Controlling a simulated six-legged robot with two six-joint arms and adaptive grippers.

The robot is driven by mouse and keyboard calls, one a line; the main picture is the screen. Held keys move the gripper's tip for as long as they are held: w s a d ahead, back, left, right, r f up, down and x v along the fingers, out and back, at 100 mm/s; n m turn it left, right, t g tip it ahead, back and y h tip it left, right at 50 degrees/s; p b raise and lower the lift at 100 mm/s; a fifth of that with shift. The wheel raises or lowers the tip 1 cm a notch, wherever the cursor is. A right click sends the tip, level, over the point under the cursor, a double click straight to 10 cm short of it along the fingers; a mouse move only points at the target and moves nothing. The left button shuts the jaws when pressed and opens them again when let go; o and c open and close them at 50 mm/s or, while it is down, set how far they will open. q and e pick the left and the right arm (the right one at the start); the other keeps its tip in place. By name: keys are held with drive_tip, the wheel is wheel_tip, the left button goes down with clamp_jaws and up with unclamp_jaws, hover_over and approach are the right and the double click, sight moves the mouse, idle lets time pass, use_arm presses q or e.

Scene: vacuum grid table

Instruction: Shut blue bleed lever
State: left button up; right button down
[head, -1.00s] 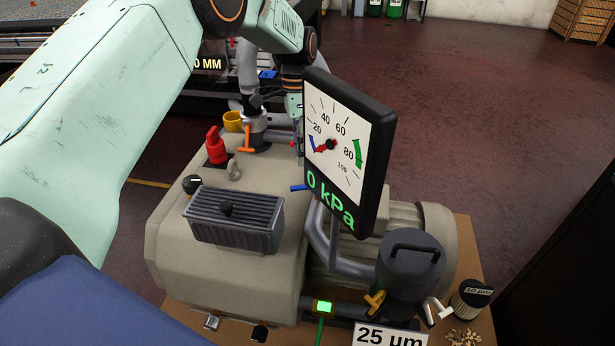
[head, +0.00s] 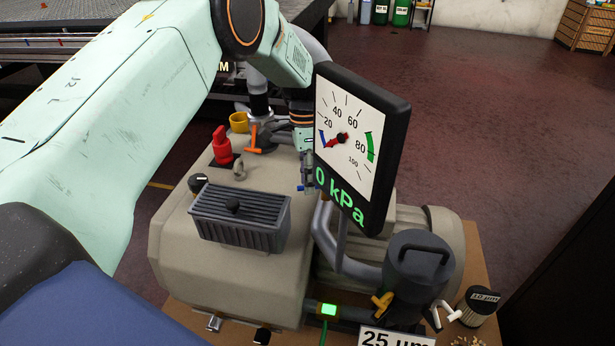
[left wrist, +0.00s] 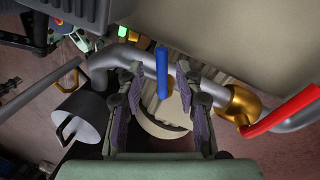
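The blue bleed lever (left wrist: 162,72) shows in the left wrist view as a straight bar between the fingers of my left gripper (left wrist: 159,78). The fingers are spread, with a visible gap on each side of the lever. In the head view only a small bit of the blue lever (head: 300,188) shows, beside the lower left edge of the gauge panel (head: 357,140). My left gripper (head: 307,176) is just above it there, partly hidden by the panel. The gauge reads 0 kPa. My right gripper is in neither current view.
A red lever (left wrist: 284,109) on a brass valve (left wrist: 240,103) lies to the right in the wrist view. In the head view, an orange handle (head: 254,136), a red knob (head: 222,147) and a ribbed box (head: 240,217) sit on the pump. A dark canister (head: 415,268) stands at the right.

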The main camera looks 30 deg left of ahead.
use_arm(q)
drive_tip(key=shift+w+a+f, duration=0.15)
drive_tip(key=shift+w+f, duration=0.05)
drive_tip(key=shift+f, duration=0.05)
drive_tip(key=c, duration=0.3)
drive_tip(key=shift+s+r, duration=0.25)
drive_tip(key=c, duration=0.3)
drive_tip(key=shift+c, duration=0.7)
drive_tip(key=shift+w+f, duration=0.1)
clamp_jaws()
